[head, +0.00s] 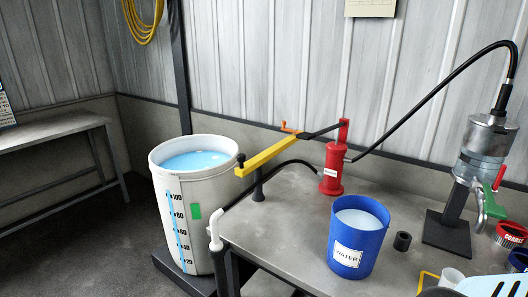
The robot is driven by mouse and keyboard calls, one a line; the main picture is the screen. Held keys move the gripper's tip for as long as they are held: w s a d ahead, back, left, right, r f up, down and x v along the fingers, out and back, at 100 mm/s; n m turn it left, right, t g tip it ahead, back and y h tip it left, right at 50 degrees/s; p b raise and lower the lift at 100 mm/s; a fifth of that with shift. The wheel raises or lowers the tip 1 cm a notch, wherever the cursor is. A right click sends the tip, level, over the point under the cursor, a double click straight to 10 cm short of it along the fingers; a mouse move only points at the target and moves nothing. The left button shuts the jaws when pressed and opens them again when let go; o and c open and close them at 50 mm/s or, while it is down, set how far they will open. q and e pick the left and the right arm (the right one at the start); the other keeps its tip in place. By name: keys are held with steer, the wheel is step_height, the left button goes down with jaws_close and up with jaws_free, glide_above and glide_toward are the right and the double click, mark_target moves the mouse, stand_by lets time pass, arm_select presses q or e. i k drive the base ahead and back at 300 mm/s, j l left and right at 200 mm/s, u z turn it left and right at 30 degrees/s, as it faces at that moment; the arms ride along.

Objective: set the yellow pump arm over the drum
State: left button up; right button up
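The yellow pump arm (272,156) is a straight bar lying slantwise above the table's back left corner, over a short black post (258,187). Its near left end carries a black knob (240,158) and shows beside the drum's right rim. Its far end points away toward the wall. The drum (196,212) is white, open and upright, with a number scale and light blue liquid (195,161) inside. The bar does not cross the drum's opening in this view.
A red hand pump (333,170) with an orange-ended lever (291,129) stands on the grey table (285,225). A blue water bucket (357,238), a black ring (402,241) and a clamped metal vessel (485,145) stand to the right. Black hoses run between them. A bench (50,130) is at left.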

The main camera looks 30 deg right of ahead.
mark_target(245, 168)
steer(key=i+j+z, duration=0.15)
steer(key=i+z, duration=0.15)
steer(key=z, duration=0.2)
steer(key=i+j+z, duration=0.25)
steer(key=z, duration=0.25)
steer(key=i+j+z, duration=0.2)
steer(key=j+z, duration=0.15)
steer(key=z, duration=0.15)
steer(key=i+j+z, duration=0.15)
steer(key=j+z, duration=0.95)
steer(key=i+j, duration=0.05)
steer(key=j, duration=0.05)
